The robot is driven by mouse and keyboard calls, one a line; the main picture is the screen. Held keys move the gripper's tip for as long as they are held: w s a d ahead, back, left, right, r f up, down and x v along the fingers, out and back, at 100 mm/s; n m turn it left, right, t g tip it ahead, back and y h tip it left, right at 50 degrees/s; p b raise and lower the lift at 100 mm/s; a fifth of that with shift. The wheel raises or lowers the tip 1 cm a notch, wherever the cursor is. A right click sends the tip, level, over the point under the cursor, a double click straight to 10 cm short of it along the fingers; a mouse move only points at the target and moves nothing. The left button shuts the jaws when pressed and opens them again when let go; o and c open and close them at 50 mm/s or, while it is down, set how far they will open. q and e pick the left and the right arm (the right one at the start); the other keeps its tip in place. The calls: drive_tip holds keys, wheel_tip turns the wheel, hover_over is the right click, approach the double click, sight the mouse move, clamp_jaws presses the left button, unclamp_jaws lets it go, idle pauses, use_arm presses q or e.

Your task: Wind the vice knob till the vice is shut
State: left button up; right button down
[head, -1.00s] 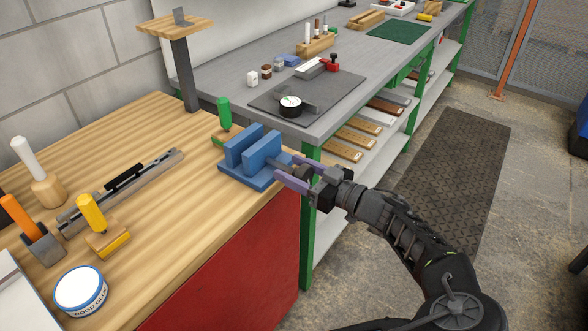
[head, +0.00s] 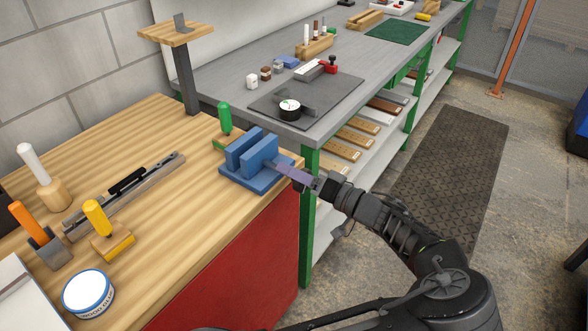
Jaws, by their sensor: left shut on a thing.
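The blue vice (head: 257,176) stands at the right front corner of the wooden bench. Its two upright jaws are apart, with a narrow gap between them. My left gripper (head: 284,171) reaches in from the lower right of the picture to the vice's right side. Its purple fingers appear nearly edge-on, one overlapping the other, and are shut on the vice knob. The knob itself is hidden by the fingers. My right gripper is not in view.
A green-handled tool (head: 224,118) stands close behind the vice. A yellow-handled tool (head: 97,219), a glue tin (head: 88,292) and a metal rail (head: 130,193) lie further left. The grey bench (head: 215,92) adjoins behind. Open floor lies to the right.

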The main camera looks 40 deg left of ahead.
use_arm(q)
drive_tip(key=shift+w+f+m+p, duration=0.1)
drive_tip(key=shift+m+p, duration=0.75)
drive_tip(key=shift+m, duration=1.15)
drive_tip(key=shift+f+m+p, duration=0.1)
drive_tip(key=shift+m+p, duration=0.75)
drive_tip(key=shift+m, duration=1.15)
drive_tip(key=o, duration=1.3)
drive_tip(key=shift+d+f, duration=0.1)
drive_tip(key=shift+d, duration=0.55)
drive_tip(key=d+b, duration=0.1)
drive_tip(key=d, duration=0.5)
drive_tip(key=shift+d+b, duration=0.3)
drive_tip(key=shift+b, duration=0.05)
drive_tip(key=shift+w, duration=0.1)
